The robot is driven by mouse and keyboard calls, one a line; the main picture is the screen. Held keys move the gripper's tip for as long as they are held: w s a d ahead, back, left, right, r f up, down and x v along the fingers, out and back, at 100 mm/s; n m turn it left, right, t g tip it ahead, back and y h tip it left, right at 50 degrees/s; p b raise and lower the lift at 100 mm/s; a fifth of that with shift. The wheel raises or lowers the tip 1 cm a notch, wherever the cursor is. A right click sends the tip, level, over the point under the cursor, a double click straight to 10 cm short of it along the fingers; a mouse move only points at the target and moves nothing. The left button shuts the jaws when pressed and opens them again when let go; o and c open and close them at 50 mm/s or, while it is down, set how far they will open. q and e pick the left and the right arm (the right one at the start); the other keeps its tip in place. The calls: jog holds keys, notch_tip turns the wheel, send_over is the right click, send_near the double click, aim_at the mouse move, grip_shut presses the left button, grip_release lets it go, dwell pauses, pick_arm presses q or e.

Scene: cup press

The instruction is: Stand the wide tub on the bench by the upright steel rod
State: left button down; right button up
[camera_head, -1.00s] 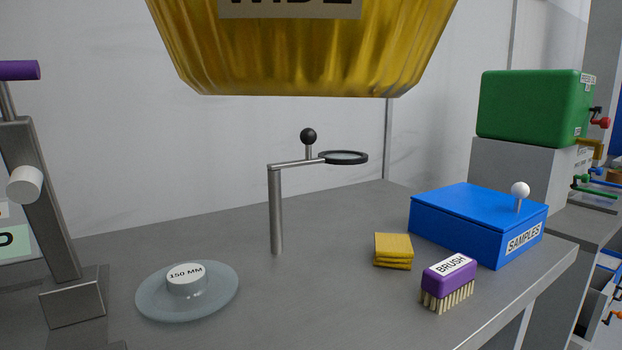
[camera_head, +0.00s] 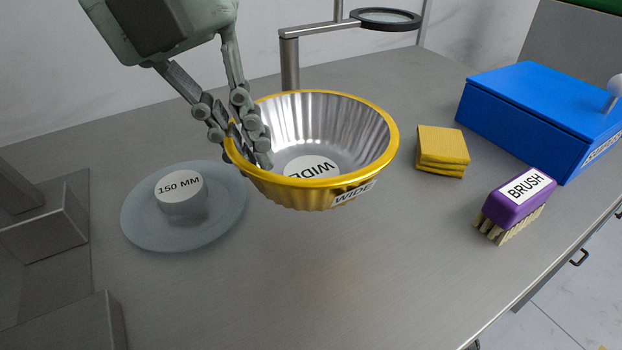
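The wide tub (camera_head: 372,150) is a fluted bowl, gold outside and silver inside, with "WIDE" labels on its wall and inside bottom. My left gripper (camera_head: 245,155) comes down from the upper left and is shut on the tub's left rim, one finger inside and one outside. The tub looks upright and seems to hang a little above the bench (camera_head: 400,270). The upright steel rod (camera_head: 290,65) stands behind the tub, which hides its foot. An arm on the rod carries a round lens (camera_head: 386,18). My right gripper is not in view.
A glass disc (camera_head: 140,225) with a "150 MM" weight (camera_head: 182,195) lies left of the tub. The bench front is clear.

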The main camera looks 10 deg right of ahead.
aim_at(304, 160)
pick_arm(q)
jog(key=d+f, duration=0.2)
jog(key=d, duration=0.1)
jog(key=w+d+f, duration=0.1)
jog(key=d, duration=0.1)
jog(key=shift+w, duration=0.1)
notch_tip(304, 160, down, 4)
jog(key=shift+r+p, duration=0.1)
jog(key=shift+p, duration=0.25)
jog(key=shift+d+f, duration=0.1)
jog(key=shift+f, duration=0.15)
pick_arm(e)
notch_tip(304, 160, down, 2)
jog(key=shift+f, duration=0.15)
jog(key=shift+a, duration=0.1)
